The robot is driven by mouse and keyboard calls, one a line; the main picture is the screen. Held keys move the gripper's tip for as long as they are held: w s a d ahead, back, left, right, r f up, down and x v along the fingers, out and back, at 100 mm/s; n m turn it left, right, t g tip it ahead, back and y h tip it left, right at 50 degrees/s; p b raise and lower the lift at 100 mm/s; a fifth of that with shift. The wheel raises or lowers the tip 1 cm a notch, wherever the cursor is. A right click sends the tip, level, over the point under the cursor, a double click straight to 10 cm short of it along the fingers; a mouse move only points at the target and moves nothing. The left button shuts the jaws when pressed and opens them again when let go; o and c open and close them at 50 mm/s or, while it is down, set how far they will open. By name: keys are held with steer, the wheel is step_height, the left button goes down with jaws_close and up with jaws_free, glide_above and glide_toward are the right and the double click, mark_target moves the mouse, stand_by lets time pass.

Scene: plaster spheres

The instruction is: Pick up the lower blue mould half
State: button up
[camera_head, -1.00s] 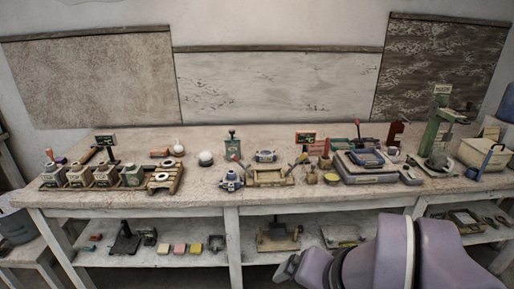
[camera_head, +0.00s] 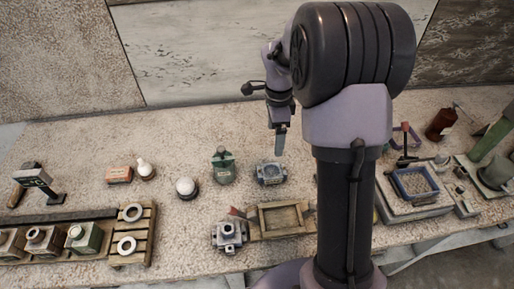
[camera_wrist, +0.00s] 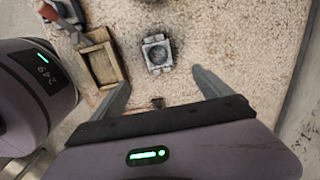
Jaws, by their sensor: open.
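Two blue-grey mould halves lie on the bench. One half (camera_head: 270,173) has a round hollow facing up and sits behind the wooden frame tray; it also shows in the wrist view (camera_wrist: 157,54), ahead of my fingers and between their lines. The other half (camera_head: 229,236), with a raised dome, stands at the tray's left end; part of it shows at the top left of the wrist view (camera_wrist: 68,11). My gripper (camera_head: 281,142) points down above and slightly behind the hollow half. In the wrist view my gripper (camera_wrist: 163,90) is open and empty.
The wooden tray (camera_head: 285,218) and a red-handled tool (camera_head: 238,212) lie in front of the hollow half. A green object (camera_head: 222,167) and white ball (camera_head: 186,187) stand left. My arm hides bench space right of the halves. A blue-rimmed tray (camera_head: 415,183) lies farther right.

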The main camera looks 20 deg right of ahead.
steer(key=b, duration=0.4)
glide_above(271, 175)
steer(key=f, duration=1.1)
steer(key=shift+s+d, duration=0.2)
steer(key=shift+s, duration=0.15)
steer(key=f+b, duration=0.1)
steer(key=f, duration=0.2)
steer(key=f+b, duration=0.1)
steer(key=f, duration=0.1)
steer(key=shift+w+a+f+b, duration=0.1)
steer(key=shift+w+f+b, duration=0.15)
steer(key=shift+w+b, duration=0.1)
steer(key=shift+r, duration=0.15)
steer(key=shift+c, duration=0.4)
